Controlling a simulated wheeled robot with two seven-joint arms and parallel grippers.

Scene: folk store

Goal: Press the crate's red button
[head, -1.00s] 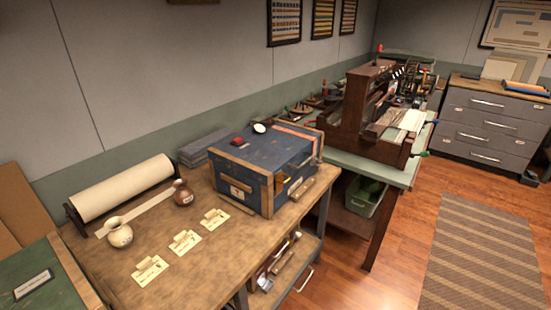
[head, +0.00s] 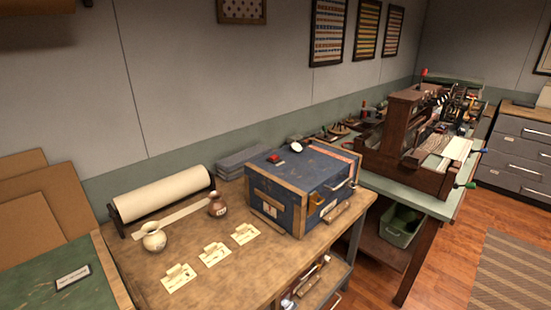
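The blue crate (head: 283,203) with tan wooden edges stands on the right end of the wooden workbench (head: 225,275). Its red button (head: 275,159) is on the top, near the back left, on a small dark base. A white oval item (head: 296,147) is just behind the button. A handle and an orange-brown tag show on the crate's right face. Neither of my grippers is in view.
A paper roll (head: 162,194), two small jars (head: 153,237) (head: 218,205) and several cream cards (head: 214,254) are left of the crate. A loom (head: 410,140) stands on the green table to the right. Bare wood lies in front of the crate.

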